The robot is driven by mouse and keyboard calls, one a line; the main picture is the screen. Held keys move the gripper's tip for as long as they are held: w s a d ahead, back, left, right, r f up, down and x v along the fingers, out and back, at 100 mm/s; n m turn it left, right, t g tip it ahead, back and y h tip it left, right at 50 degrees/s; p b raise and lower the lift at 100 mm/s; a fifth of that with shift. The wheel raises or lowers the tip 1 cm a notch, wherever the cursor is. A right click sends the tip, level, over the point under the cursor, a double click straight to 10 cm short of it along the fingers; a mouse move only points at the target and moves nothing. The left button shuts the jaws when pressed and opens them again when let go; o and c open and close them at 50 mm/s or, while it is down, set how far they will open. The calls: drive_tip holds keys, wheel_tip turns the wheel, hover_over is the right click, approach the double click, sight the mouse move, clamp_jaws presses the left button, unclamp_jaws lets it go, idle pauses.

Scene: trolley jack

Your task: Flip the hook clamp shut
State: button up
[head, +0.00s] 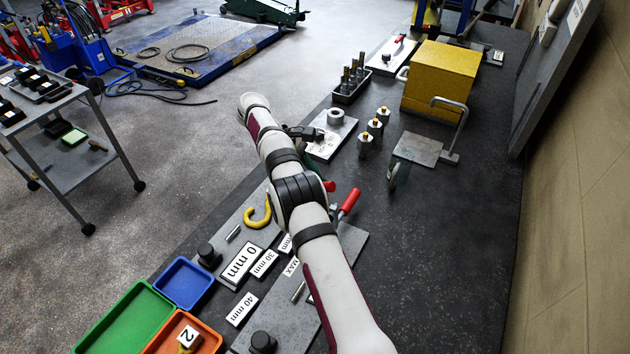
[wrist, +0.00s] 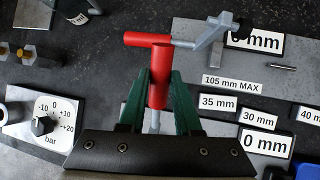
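The clamp has red grips. One red grip (wrist: 146,39) lies across the wrist view, with a metal rod running right to a grey clamp body (wrist: 209,36). A second red grip (wrist: 158,82) stands at right angles to it, with a metal stem below. My gripper (wrist: 159,84) has its two green fingers on either side of this second grip, close against it, and appears shut on it. In the head view a red grip (head: 350,201) shows just right of my arm.
A knob plate (wrist: 43,125) is at left in the wrist view. Blue (head: 184,283), green (head: 120,318) and orange trays (head: 205,343) stand front left. The bench's right side is mostly clear.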

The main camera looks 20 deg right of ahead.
drive_tip(key=o, duration=0.5)
drive_tip(key=shift+c, duration=0.2)
drive_tip(key=shift+r, duration=0.3)
wheel_tip(320, 180, up, 4)
drive_tip(key=shift+f, duration=0.25)
drive_tip(key=s+d+r, duration=0.7)
drive_tip(key=d, duration=0.2)
drive_tip(key=shift+d, duration=0.15)
